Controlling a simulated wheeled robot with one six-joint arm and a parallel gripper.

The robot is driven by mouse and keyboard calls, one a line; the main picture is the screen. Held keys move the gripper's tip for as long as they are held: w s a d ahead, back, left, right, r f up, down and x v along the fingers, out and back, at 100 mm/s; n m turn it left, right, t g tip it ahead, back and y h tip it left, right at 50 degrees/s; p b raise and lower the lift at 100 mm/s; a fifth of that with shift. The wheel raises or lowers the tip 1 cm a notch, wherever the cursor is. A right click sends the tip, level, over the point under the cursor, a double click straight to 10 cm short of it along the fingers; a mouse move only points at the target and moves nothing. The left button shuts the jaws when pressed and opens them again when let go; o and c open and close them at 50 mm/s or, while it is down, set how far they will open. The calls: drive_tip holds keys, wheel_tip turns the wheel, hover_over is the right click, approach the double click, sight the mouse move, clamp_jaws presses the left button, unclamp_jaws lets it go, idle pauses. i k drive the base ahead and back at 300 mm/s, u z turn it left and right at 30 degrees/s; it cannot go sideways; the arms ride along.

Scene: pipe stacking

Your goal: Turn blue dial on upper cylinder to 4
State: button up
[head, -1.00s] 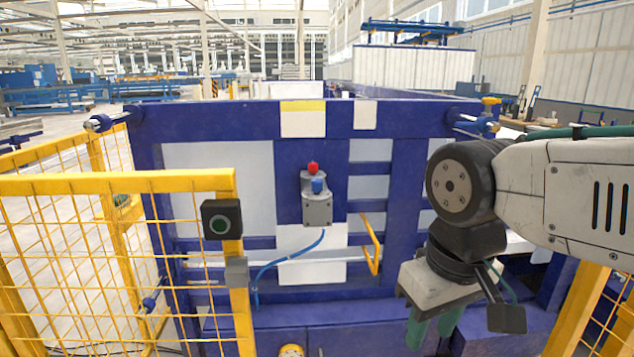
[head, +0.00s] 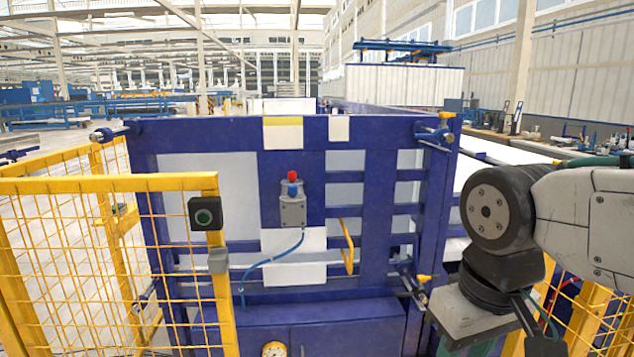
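The upper right cylinder (head: 436,136) sticks out from the top right corner of the blue frame (head: 240,135), with a blue collar and a yellow piece above it. A similar upper left cylinder (head: 103,134) is at the opposite corner. I cannot make out dial numbers on either. A grey valve box in the middle of the panel (head: 293,210) carries a small blue knob (head: 292,190) under a red one. My gripper (head: 472,340) is low at the right, apart from both cylinders. Its green fingers are mostly cut off by the bottom edge, so their opening is hidden.
A yellow mesh fence (head: 110,185) with a black button box (head: 205,215) stands at the left. More yellow fencing (head: 598,325) is at the lower right. A lower right cylinder (head: 414,290) and a yellow handle (head: 349,245) stick out from the frame.

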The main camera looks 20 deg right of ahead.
sight(292, 189)
drive_tip(key=z, duration=0.25)
drive_tip(key=i, duration=1.15)
drive_tip(key=u, duration=0.5)
